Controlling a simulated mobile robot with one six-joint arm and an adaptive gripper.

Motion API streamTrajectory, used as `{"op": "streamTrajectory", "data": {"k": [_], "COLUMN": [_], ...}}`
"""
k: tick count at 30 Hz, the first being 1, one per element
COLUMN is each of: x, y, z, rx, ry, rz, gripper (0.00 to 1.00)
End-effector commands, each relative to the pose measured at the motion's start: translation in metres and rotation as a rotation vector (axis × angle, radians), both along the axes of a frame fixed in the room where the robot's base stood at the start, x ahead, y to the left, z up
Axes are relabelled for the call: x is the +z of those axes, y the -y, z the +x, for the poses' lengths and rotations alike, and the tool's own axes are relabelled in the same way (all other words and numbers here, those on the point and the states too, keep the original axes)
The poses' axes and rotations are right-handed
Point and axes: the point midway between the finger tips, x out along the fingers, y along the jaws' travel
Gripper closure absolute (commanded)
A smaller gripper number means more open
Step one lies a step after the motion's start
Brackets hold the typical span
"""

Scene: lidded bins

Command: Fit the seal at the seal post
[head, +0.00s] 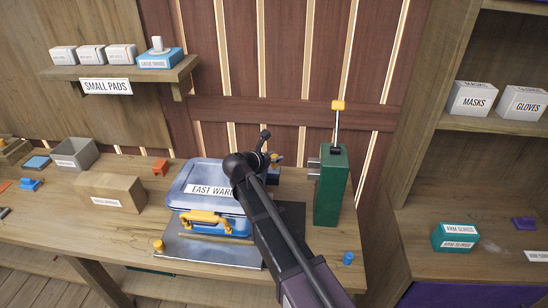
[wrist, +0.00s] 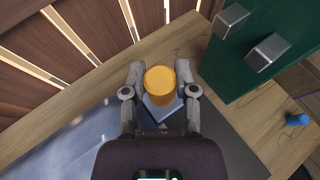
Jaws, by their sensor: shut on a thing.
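My gripper (wrist: 160,72) is shut on a yellow round knob (wrist: 160,82) with a blue block (wrist: 162,110) beneath it. I cannot tell whether the block touches anything below. In the head view my arm hides most of the gripper, and a bit of yellow and blue (head: 276,160) shows beyond it. The green post (head: 331,186), which looks like the seal post, stands upright just right of my gripper. It has a yellow-topped lever (head: 338,106) and two grey metal blocks on its left side, also large in the wrist view (wrist: 268,52).
A closed blue bin (head: 182,200) labelled EAST WARD, with a yellow handle (head: 205,218), sits on a grey mat (head: 200,252) left of my arm. A cardboard box (head: 110,190) stands farther left.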

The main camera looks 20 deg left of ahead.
Motion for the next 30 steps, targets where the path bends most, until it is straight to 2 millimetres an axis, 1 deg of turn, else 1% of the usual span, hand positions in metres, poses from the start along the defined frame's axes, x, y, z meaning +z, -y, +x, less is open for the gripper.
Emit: {"op": "streamTrajectory", "data": {"k": [26, 27, 29, 30], "x": [-0.016, -0.016, -0.015, -0.015], "y": [0.001, 0.001, 0.001, 0.0], "z": [0.0, 0.0, 0.0, 0.0], "rx": [-0.001, -0.001, -0.001, -0.001], "ry": [0.0, 0.0, 0.0, 0.0], "rz": [0.0, 0.0, 0.0, 0.0], "gripper": [0.87, 0.57, 0.39, 0.27]}}
